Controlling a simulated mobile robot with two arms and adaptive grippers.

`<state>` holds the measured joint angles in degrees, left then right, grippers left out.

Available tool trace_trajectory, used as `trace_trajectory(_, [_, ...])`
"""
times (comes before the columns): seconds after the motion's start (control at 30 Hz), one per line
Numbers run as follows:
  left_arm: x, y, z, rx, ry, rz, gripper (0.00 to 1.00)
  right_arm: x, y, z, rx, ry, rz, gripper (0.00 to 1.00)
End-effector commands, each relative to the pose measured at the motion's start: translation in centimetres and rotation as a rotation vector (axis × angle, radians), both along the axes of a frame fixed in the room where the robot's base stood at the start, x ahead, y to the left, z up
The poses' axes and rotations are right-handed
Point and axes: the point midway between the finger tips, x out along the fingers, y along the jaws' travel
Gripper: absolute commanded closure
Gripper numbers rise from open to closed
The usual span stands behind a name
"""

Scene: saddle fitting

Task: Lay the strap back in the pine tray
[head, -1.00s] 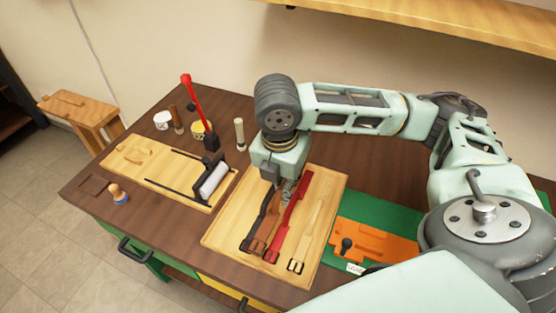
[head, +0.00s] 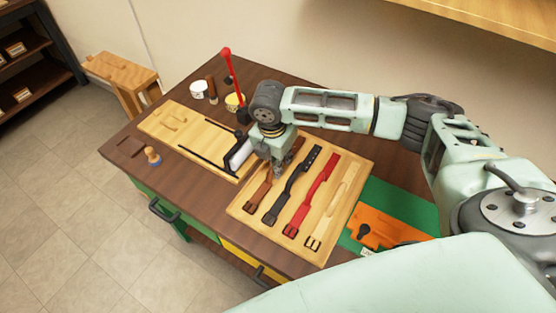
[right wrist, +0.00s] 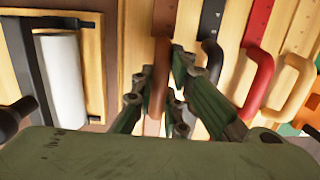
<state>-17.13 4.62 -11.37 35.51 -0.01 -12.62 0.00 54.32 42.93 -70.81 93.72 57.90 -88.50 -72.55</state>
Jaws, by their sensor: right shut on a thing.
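The pine tray (head: 243,221) lies on the dark workbench with several straps in it. The brown strap (head: 258,191) is at the tray's left side, left of the black strap (head: 280,205). My right gripper (head: 279,170) is over the brown strap's upper end and shut on it. In the right wrist view the brown strap (right wrist: 157,90) runs between the fingers. I cannot tell whether it rests fully on the tray floor. The red strap (head: 314,198) and a pale strap (head: 335,205) lie farther right. My left gripper is not in view.
A pale board (head: 185,130) with a white roller (head: 240,155) stands just left of the tray. An orange piece (head: 385,228) lies on a green mat (head: 405,203) at right. Tubs and a red-handled tool (head: 232,75) stand at the back.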

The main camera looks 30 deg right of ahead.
Motion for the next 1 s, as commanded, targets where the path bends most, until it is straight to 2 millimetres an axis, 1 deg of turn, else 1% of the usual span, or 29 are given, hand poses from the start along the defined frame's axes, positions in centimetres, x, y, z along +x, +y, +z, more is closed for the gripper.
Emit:
trace_trajectory(0.1, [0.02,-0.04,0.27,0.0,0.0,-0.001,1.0,0.01,0.04,-0.62,0.0,-0.002,0.001,1.0])
trace_trajectory(0.43, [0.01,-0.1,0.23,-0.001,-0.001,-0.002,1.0,-0.03,0.03,-0.97,0.0,0.0,0.0,1.0])
trace_trajectory(0.47, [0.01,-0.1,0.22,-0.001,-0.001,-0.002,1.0,-0.03,0.03,-0.93,0.001,-0.001,0.0,0.85])
trace_trajectory(0.63, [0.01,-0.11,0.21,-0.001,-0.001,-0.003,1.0,-0.02,0.01,-0.91,0.001,-0.001,0.0,0.7])
trace_trajectory(0.67, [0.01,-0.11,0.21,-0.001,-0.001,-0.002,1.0,-0.02,0.01,-0.91,0.001,-0.001,0.0,0.68])
trace_trajectory(0.93, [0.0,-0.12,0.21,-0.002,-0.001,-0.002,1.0,0.0,0.01,-0.85,0.001,-0.001,0.0,0.68])
trace_trajectory(1.0, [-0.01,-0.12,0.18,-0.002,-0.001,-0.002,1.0,0.04,0.0,-0.57,0.001,-0.003,0.0,0.68])
